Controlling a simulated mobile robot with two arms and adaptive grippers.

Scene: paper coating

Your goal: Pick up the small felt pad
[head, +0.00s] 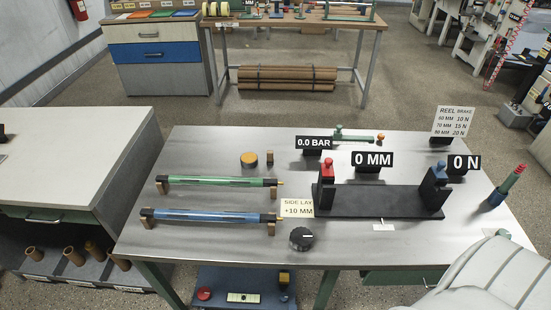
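I cannot pick out the small felt pad for certain. A small round piece with a tan-orange top and dark rim (249,159) lies on the grey metal table (215,145), behind the green roller. A small brown block (270,158) stands just right of it. Neither of my grippers is in view, so nothing shows of what they hold.
A green roller (220,181) and a blue roller (205,215) rest on brown supports at the table's left. A black fixture (375,201) with red and blue knobs stands right of centre. A dark knob (302,239) sits near the front edge. Signs stand around the fixture.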

